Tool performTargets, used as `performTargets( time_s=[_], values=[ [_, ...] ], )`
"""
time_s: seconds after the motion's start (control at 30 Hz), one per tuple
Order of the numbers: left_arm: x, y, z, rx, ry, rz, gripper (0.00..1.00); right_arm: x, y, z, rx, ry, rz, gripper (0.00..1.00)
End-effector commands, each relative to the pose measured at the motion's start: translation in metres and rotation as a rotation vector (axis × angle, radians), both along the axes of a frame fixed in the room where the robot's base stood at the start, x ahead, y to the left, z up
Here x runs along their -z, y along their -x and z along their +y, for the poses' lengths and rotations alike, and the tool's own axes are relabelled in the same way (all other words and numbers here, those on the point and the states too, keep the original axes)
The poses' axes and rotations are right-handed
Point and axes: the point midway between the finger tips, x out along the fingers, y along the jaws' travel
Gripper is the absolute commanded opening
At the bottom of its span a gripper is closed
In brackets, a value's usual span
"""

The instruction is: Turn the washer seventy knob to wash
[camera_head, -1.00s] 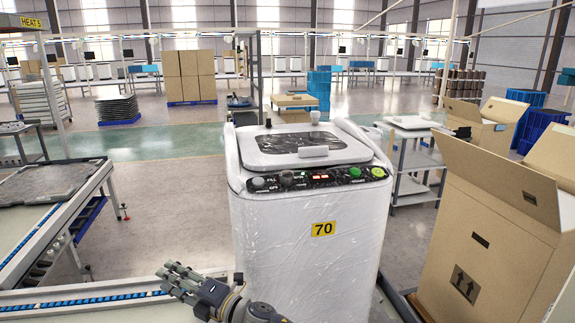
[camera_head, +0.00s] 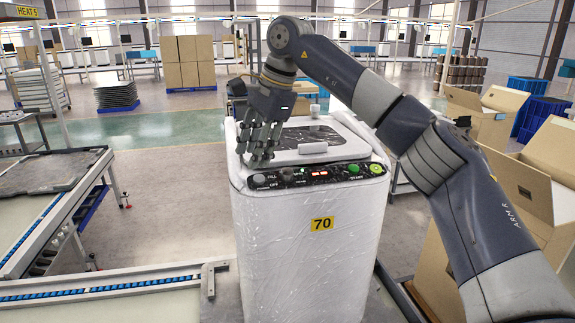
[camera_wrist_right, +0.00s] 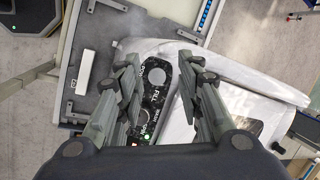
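The white, film-wrapped washer (camera_head: 285,255) bears a yellow "70" label (camera_head: 322,223). Its black control panel (camera_head: 300,180) has a grey knob (camera_head: 258,181) at the left end and a dark knob (camera_head: 287,176) beside it. My right gripper (camera_head: 257,158) reaches down over the panel's left end, fingers just above the left knob. In the right wrist view, my right gripper (camera_wrist_right: 155,75) has its fingers spread either side of the panel, with a round grey knob (camera_wrist_right: 153,76) between them. Contact cannot be told. The wash marking is not readable. My left gripper is out of view.
A conveyor (camera_head: 100,283) runs left of the washer and a grey tray (camera_head: 50,170) lies on the side table. Open cardboard boxes (camera_head: 525,190) stand at the right, partly behind my right arm. A green button (camera_head: 376,168) sits at the panel's right end.

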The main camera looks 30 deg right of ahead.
Motion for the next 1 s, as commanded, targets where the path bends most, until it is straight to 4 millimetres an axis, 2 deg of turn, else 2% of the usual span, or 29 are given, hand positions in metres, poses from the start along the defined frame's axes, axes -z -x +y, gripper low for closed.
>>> performTargets(
  time_s=[0.03,0.1,0.2,0.3,0.47,0.8,1.0],
  values=[
    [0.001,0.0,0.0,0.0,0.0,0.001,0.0,-0.016,0.007,-0.025,0.028,0.053,0.006,0.34],
    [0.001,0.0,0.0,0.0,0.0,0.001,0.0,-0.03,0.016,-0.05,0.056,0.109,0.025,0.34],
    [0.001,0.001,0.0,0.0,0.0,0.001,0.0,-0.042,0.026,-0.071,0.082,0.153,0.044,0.34],
    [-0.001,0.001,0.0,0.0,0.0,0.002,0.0,-0.042,0.03,-0.079,0.092,0.17,0.055,0.34],
    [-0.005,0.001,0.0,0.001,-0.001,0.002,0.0,-0.022,0.026,-0.079,0.091,0.172,0.059,0.34],
    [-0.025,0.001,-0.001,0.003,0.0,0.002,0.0,0.036,0.011,-0.076,0.091,0.169,0.057,0.34],
    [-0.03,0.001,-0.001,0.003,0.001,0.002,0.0,0.055,0.006,-0.075,0.091,0.168,0.056,0.34]
  ],
)
